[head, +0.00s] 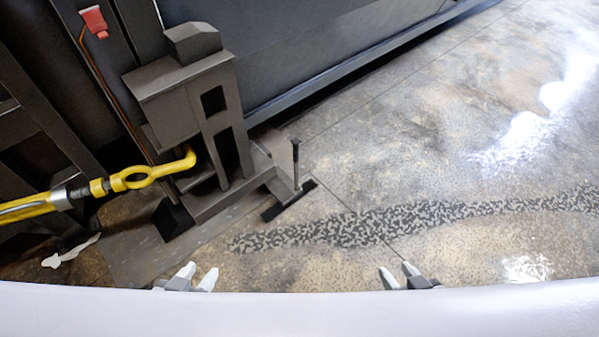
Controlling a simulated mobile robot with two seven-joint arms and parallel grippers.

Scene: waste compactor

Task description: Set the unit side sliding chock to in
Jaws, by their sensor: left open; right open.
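What looks like the sliding chock is a dark flat bar (289,202) on the floor with a thin upright handle (295,165) beside it. It sits at the right end of the grey metal base of a bracket (205,110), near the picture's middle. Which part is the chock itself, I cannot tell for certain. My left gripper (197,272) is open and empty at the bottom edge, left of and nearer than the bar. My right gripper (398,271) is open and empty at the bottom edge, to the bar's right. Neither touches it.
A yellow turnbuckle hook (140,178) reaches from the left to the bracket. A black wedge-shaped block (172,219) is at the base's left end. A red fitting (94,22) is at upper left. The dark container wall (310,50) runs behind. The floor at right is clear.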

